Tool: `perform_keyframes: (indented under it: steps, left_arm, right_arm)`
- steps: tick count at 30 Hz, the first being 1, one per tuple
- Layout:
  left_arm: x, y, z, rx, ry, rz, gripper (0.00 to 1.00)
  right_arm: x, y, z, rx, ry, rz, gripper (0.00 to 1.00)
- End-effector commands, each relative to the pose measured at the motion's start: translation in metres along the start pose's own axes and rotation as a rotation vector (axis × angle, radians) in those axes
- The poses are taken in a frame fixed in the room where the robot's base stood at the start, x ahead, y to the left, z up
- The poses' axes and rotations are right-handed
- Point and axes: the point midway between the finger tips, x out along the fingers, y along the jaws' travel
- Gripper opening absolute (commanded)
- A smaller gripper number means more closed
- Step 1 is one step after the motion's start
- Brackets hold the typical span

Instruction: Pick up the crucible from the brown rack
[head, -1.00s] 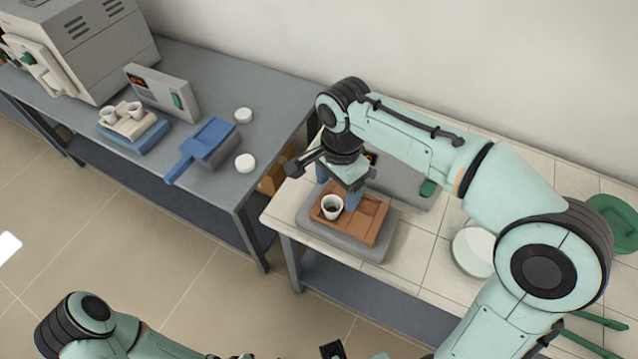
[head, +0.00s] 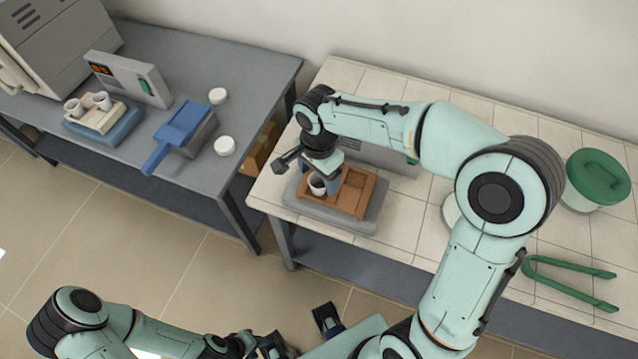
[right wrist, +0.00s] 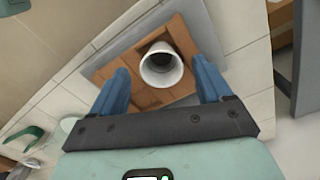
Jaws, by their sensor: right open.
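The white crucible (head: 317,185) stands upright in the left part of the brown rack (head: 350,205), which lies on a grey slab. My right gripper (head: 320,180) is over the rack, its blue fingers pointing down around the crucible. In the right wrist view the crucible (right wrist: 161,66) shows between the two spread fingers (right wrist: 160,80), with a gap on each side; its inside looks dark. The right gripper is open and holds nothing. My left gripper (head: 300,335) is low at the bottom of the head view, away from the rack; its jaw opening is unclear.
A grey device stands just behind the rack. A green-lidded container (head: 597,180) and green tongs (head: 570,280) are on the tiled table at right. The grey bench at left holds a furnace (head: 50,45), a blue scoop-like tool (head: 180,130), white discs and a tray with two cups (head: 95,112).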

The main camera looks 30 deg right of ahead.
Motion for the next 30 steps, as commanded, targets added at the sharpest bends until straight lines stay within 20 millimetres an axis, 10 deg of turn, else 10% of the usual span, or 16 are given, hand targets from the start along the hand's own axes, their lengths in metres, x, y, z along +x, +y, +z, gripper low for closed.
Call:
perform_keyframes:
  steps: [14, 19, 30]
  left_arm:
    - [0.002, -0.001, 0.0, 0.0, 0.0, 0.0, 0.39]
    - [0.002, -0.001, 0.0, 0.0, 0.0, 0.0, 0.39]
    - [0.001, -0.001, 0.0, 0.0, 0.0, 0.0, 0.39]
  right_arm:
    - [0.031, -0.001, -0.002, -0.001, -0.001, 0.001, 0.78]
    - [0.03, -0.001, -0.002, -0.001, -0.001, 0.0, 0.26]
    - [0.027, -0.001, -0.002, 0.0, 0.0, -0.002, 0.25]
